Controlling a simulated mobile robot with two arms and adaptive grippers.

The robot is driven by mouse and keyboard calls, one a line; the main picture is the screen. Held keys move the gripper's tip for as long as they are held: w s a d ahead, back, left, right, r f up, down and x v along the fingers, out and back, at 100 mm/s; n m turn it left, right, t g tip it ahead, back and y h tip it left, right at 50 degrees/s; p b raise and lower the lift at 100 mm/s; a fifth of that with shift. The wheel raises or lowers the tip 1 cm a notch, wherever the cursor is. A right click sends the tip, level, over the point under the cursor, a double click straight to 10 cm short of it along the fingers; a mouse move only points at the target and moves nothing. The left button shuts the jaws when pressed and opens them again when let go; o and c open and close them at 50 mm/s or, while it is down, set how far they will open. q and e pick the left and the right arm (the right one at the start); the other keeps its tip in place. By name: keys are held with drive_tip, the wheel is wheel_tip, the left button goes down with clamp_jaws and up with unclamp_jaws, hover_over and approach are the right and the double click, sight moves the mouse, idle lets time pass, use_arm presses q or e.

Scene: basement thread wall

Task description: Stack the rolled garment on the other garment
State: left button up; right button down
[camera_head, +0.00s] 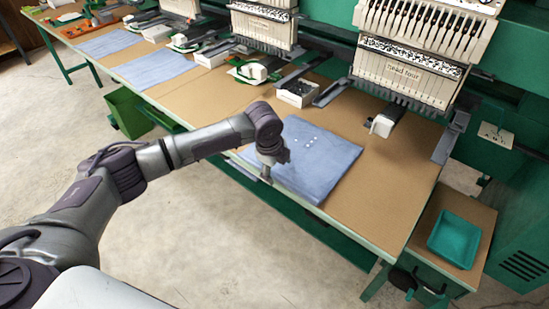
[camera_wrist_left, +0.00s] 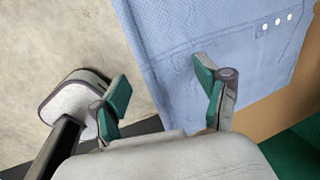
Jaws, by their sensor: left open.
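A light blue garment (camera_head: 325,160) lies flat and folded on the near worktable, with a row of white dots on it. It fills much of the left wrist view (camera_wrist_left: 190,35). Two more blue garments lie flat further left, one at mid-distance (camera_head: 153,67) and one farther off (camera_head: 108,43). I see no clearly rolled garment. My left gripper (camera_head: 268,174) is at the near garment's left front edge. In the left wrist view its fingers (camera_wrist_left: 160,82) are apart, one over the garment and one over the floor side. My right gripper is out of view.
The brown worktable (camera_head: 385,190) has bare room right of the near garment. Embroidery machine heads (camera_head: 410,70) stand along the back. A small black-filled box (camera_head: 296,92) sits behind the garment. A green tray (camera_head: 462,240) rests on a lower side table. A green bin (camera_head: 130,112) stands at left.

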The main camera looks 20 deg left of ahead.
use_arm(q)
drive_tip(key=shift+x, duration=0.75)
drive_tip(key=shift+s, duration=0.1)
drive_tip(key=c, duration=1.4)
